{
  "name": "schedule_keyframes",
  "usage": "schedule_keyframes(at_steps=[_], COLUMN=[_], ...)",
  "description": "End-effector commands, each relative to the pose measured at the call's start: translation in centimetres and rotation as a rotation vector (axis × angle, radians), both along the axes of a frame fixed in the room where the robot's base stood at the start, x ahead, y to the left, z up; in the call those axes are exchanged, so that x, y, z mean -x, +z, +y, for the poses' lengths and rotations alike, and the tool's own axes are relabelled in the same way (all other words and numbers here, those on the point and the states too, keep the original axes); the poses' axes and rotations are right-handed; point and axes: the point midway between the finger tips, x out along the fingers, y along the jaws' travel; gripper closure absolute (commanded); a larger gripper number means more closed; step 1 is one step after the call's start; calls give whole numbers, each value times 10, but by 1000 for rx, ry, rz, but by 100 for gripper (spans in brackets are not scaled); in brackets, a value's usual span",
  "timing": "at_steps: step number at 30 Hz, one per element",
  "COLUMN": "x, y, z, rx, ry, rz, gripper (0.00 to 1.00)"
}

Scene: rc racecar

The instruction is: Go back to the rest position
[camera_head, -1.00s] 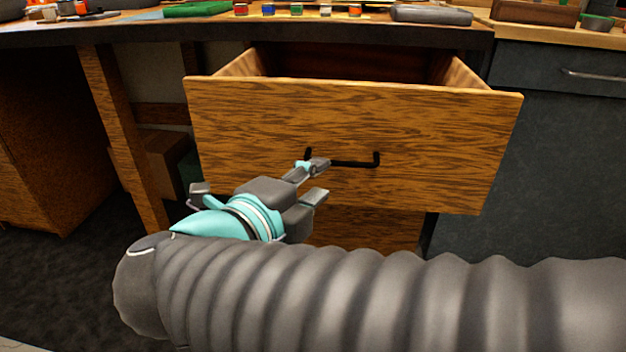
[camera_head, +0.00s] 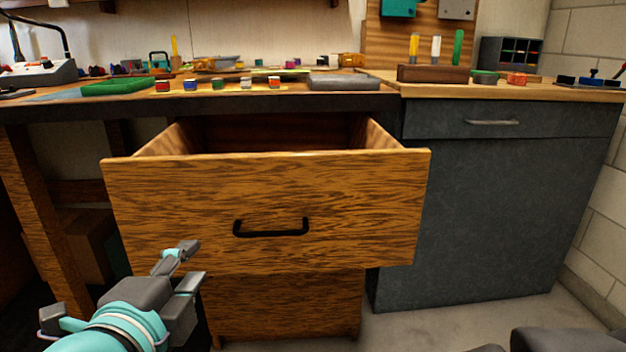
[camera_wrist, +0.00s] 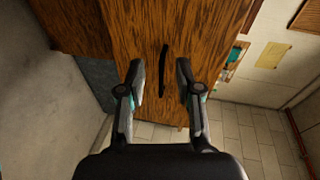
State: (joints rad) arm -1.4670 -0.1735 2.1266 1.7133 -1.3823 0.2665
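My gripper (camera_head: 190,266) is at the lower left of the head view, in front of the wooden drawer and apart from its handle. Its fingers are spread with nothing between them. In the wrist view my gripper (camera_wrist: 158,80) also shows two separated fingers. The wooden drawer (camera_head: 340,195) is pulled out, and its top opening shows. Its black handle (camera_head: 270,233) is free; in the wrist view the handle (camera_wrist: 164,70) appears between and beyond the fingertips.
The workbench (camera_head: 60,108) above the drawer carries a green tray (camera_head: 118,87), small paint pots and a grey slab (camera_head: 343,83). A dark grey cabinet (camera_head: 490,200) stands to the right.

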Motion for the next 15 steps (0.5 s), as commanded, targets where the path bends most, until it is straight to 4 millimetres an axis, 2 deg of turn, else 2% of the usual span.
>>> schedule_keyframes(at_steps=[3,6,9,12,15], x=[6,22,41,58,70], y=[-1,-1,-1,-2,-7], z=[49,87,116,132,138], rx=[32,77,134,208,302], ry=[243,457,661,841,1003], rz=[-31,-66,-104,-140,-169], gripper=[66,66,66,66,66])
